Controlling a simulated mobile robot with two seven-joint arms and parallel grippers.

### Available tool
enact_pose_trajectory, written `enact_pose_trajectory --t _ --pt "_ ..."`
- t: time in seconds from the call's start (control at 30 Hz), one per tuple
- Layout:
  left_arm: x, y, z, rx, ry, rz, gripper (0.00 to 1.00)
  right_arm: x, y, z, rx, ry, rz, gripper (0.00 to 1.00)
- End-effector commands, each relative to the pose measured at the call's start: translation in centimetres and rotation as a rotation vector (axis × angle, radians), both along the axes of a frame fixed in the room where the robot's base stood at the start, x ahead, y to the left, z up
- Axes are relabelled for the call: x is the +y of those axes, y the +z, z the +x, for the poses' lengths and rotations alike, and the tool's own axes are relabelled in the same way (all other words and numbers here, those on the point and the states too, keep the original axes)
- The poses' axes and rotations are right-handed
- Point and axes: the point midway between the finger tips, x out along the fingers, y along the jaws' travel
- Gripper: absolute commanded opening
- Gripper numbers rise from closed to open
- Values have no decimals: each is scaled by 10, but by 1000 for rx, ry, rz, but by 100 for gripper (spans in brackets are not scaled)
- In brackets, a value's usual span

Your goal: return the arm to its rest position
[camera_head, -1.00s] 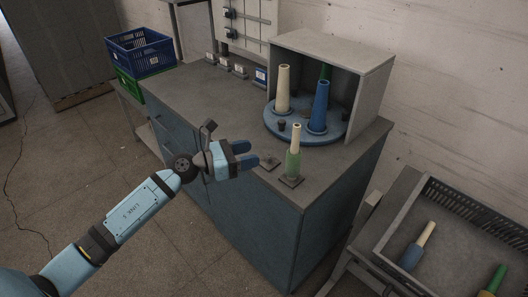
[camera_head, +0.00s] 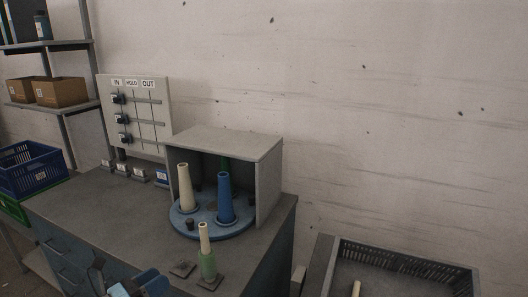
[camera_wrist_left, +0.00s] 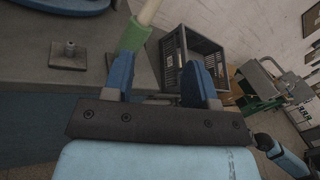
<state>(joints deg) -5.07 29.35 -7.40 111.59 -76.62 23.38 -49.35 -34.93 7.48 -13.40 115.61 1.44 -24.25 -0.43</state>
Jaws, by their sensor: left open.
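My left gripper (camera_head: 136,285) is at the bottom edge of the head view, in front of the bench; most of its arm is cut off. In the left wrist view its two blue fingers (camera_wrist_left: 158,82) stand apart with nothing gripped between them. A cream cone with a green lower part (camera_head: 207,262) stands upright on a small square base at the bench's front corner, right of the gripper. It also shows beyond the fingers in the wrist view (camera_wrist_left: 133,36). An empty peg base (camera_head: 182,269) lies beside it.
The bench (camera_head: 100,205) carries a grey hood (camera_head: 225,143) over a round blue turntable (camera_head: 212,231) with cream, blue and green cones. A slider board (camera_head: 135,115) stands behind. A blue crate (camera_head: 32,170) is at left, a dark tray (camera_head: 405,265) at lower right.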

Motion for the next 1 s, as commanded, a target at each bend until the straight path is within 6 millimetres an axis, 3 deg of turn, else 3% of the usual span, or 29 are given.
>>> enact_pose_trajectory --t 0.17,0.3,0.5,0.7,1.0 --pt "-16 -56 -44 429 159 -762 52 0 0 0 0 -1 1 0" --pt "-26 -115 -86 790 338 -1349 52 0 0 0 0 -1 1 0" --pt "-53 -185 -151 1176 594 -1953 52 0 0 0 0 -1 1 0" --pt "-90 -230 -215 1463 846 -2386 52 0 0 0 0 0 0 0" --pt "-87 -159 -216 1457 839 -2386 52 -2 75 0 -18 2 -9 0"
